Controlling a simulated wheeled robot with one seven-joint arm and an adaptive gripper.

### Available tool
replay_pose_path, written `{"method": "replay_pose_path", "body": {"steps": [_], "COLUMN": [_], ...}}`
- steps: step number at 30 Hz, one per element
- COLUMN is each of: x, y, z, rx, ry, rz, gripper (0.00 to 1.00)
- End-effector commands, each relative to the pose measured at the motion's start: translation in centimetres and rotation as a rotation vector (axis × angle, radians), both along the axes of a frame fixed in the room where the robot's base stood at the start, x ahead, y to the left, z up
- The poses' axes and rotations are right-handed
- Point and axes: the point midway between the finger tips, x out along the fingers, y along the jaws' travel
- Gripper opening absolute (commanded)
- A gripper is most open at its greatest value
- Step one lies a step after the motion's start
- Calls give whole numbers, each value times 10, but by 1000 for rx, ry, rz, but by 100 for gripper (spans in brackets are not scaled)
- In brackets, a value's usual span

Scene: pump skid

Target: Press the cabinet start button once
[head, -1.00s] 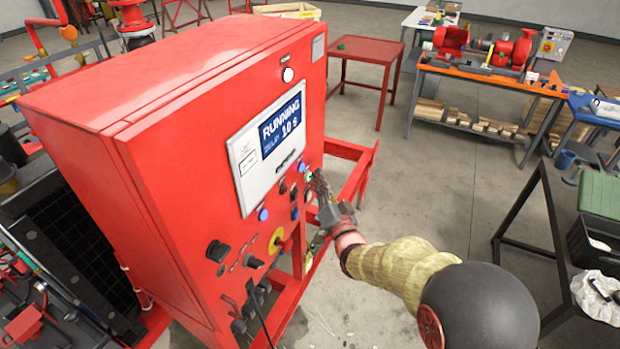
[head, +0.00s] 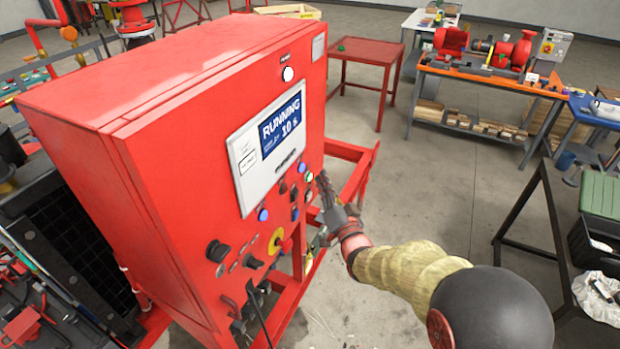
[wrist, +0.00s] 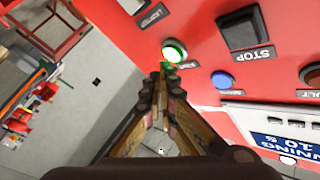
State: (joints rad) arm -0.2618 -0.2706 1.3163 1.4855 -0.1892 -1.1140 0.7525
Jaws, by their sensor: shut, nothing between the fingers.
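The red cabinet (head: 180,150) stands at the left in the head view, its display (head: 282,127) reading RUNNING. The start button is the lit green button (head: 309,177) at the panel's right edge; it also shows in the wrist view (wrist: 174,50), glowing, with a pale ring. My gripper (head: 322,177) is shut and empty, just right of the button in the head view. In the wrist view its fingertips (wrist: 163,72) lie just below the button, and a small gap seems to separate them. The button's label is partly hidden by the fingertips.
A black STOP switch (wrist: 243,32) and a blue button (wrist: 222,79) sit close to the start button. A yellow-backed emergency stop (head: 277,240) is lower on the panel. Open floor (head: 440,190) lies to the cabinet's right.

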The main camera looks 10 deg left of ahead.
Motion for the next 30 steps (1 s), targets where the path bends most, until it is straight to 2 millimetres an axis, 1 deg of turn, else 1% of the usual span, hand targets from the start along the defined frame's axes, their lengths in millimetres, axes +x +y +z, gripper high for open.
{"method": "replay_pose_path", "body": {"steps": [6,21,25,30], "x": [-1,-15,-17,-17], "y": [-3,-43,-47,-47], "z": [0,0,1,0], "rx": [0,-1,0,0], "ry": [0,-1,-1,-1], "rz": [-1,-2,-2,-1], "gripper": [0,0,0,0]}}
